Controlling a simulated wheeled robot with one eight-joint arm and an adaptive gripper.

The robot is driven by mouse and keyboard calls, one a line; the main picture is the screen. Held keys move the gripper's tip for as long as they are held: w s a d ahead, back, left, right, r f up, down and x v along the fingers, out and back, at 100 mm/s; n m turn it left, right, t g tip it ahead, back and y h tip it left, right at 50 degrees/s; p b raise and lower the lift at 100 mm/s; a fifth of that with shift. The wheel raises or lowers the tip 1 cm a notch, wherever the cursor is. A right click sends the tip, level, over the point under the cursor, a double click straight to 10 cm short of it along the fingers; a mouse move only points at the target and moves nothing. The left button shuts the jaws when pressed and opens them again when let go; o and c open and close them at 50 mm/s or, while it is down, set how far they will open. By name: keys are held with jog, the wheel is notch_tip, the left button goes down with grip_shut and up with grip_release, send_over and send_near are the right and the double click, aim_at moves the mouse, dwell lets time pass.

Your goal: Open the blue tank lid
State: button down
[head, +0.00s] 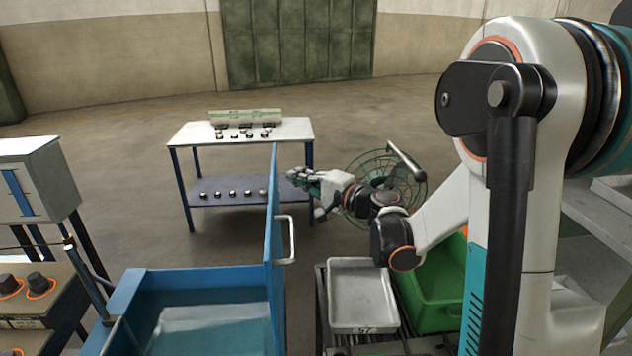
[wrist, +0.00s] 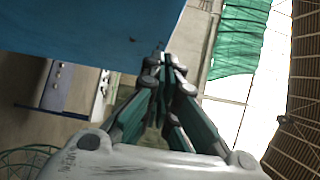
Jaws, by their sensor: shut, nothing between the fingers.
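The blue tank (head: 120,300) stands at the lower left of the head view, its top uncovered with water showing inside. The blue tank lid (head: 272,215) stands upright along the tank's right side, seen nearly edge-on. Its pale handle (head: 287,240) sticks out to the right. My gripper (head: 296,175) is shut and empty, right of the lid's upper part, with fingertips close to it. In the wrist view the lid (wrist: 90,30) fills the upper left, by the tips of my gripper (wrist: 163,62). I cannot tell whether they touch.
A white-topped table (head: 185,132) with small metal parts stands behind. A green wire basket (head: 408,195) is behind my arm. A grey tray (head: 360,285) and a green crate (head: 437,285) lie right of the tank. A control box (head: 30,295) is at the left.

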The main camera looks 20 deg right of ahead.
jog(key=shift+w+a, duration=0.15)
jog(key=shift+a, duration=0.5)
jog(key=shift+w+a, duration=0.15)
jog(key=shift+a, duration=0.45)
jog(key=w+a, duration=0.2)
jog(key=a, duration=0.5)
jog(key=w+a+f+n+g+h, duration=0.1)
jog(key=w+a, duration=0.1)
jog(key=a, duration=0.6)
jog(key=shift+w+n, duration=0.3)
jog(key=shift+w, duration=0.1)
